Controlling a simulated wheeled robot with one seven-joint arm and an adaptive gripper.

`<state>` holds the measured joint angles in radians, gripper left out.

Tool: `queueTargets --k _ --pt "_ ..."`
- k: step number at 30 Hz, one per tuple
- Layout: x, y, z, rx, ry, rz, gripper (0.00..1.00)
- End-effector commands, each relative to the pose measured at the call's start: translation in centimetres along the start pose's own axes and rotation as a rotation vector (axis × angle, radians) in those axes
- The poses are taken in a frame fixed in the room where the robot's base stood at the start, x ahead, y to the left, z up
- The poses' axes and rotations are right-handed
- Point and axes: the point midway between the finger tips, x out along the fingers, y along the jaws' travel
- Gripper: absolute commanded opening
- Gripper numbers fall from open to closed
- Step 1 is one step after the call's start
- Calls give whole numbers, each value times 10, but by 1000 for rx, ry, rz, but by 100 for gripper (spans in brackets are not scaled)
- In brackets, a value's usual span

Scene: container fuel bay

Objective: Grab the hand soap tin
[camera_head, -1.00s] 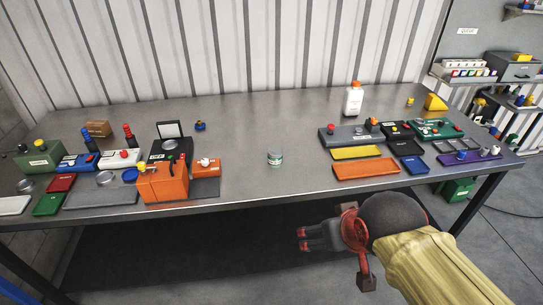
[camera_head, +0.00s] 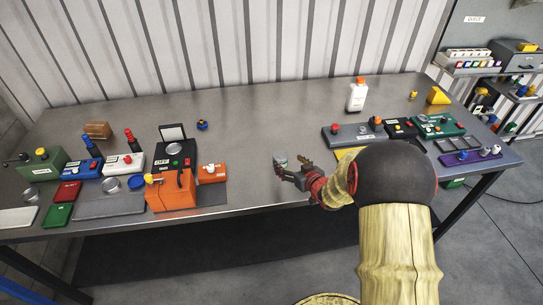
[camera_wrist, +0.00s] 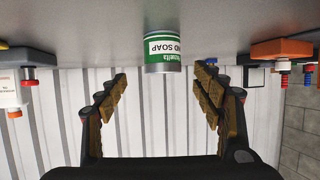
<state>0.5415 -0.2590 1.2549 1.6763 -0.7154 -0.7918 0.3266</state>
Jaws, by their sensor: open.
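The hand soap tin (camera_head: 281,160) is a small round can with a green and white label and a grey metal end, standing on the grey metal table (camera_head: 260,130) near its front middle. In the wrist view, which is upside down, the tin (camera_wrist: 165,52) shows its "SOAP" label, centred just beyond the fingertips. My gripper (camera_head: 292,168) is open at the tin's near right side in the head view. In the wrist view my gripper (camera_wrist: 162,80) has its two fingers spread either side of the tin's line, with nothing between them. My fingers partly cover the tin in the head view.
An orange box (camera_head: 171,192) and several devices stand left of the tin. A white bottle (camera_head: 357,97) stands at the back right. Grey and green control boxes (camera_head: 345,135) lie to the right, partly behind my arm. The table behind the tin is clear.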

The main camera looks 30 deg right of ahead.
Motion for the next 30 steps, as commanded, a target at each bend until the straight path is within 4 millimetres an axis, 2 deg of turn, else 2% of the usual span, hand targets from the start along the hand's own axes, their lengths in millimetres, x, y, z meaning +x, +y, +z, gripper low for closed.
queueTargets --k 10,18,27,30 --pt "35 -3 2 -1 2 -3 67" --pt "71 -5 3 0 1 -3 67" --pt "76 -5 1 0 1 -1 67" --pt "76 -5 1 0 1 -1 63"
